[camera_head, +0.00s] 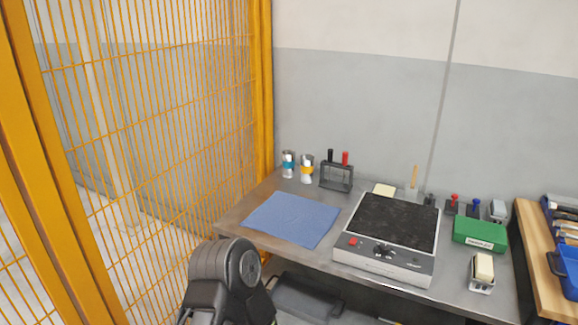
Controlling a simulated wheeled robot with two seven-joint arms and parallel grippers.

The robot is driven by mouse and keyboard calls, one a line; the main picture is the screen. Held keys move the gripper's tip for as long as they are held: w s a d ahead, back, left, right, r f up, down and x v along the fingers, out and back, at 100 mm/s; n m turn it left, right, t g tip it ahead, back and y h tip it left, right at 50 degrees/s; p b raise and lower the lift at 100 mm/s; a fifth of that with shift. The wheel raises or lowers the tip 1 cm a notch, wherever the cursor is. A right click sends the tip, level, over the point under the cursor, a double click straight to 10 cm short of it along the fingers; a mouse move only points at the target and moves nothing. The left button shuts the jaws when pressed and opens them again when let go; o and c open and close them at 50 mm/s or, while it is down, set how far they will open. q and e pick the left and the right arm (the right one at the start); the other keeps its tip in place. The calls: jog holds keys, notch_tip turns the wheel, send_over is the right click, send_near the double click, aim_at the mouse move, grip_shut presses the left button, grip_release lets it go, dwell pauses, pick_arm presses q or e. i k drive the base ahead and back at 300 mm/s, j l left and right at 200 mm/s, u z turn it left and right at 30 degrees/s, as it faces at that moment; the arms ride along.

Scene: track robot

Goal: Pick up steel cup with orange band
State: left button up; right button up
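The steel cup with the orange band (307,169) stands upright at the back left of the metal workbench. A second steel cup with a blue band (288,164) stands just to its left. A small dark rack (337,177) with a black and a red handle is close on its right. A black arm link of mine shows at the bottom, in front of the bench. Neither gripper's fingers show in the head view.
A blue cloth (291,219) lies in front of the cups. A hot plate (393,235) fills the middle of the bench. A green box (480,233) and a small holder with a cream block (483,269) stand right. A yellow mesh fence (150,120) bounds the left.

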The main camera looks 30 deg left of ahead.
aim_at(307, 169)
jog(key=i+j+u, duration=0.25)
jog(key=i, duration=0.2)
jog(key=i+j+u, duration=0.25)
jog(key=i, duration=0.25)
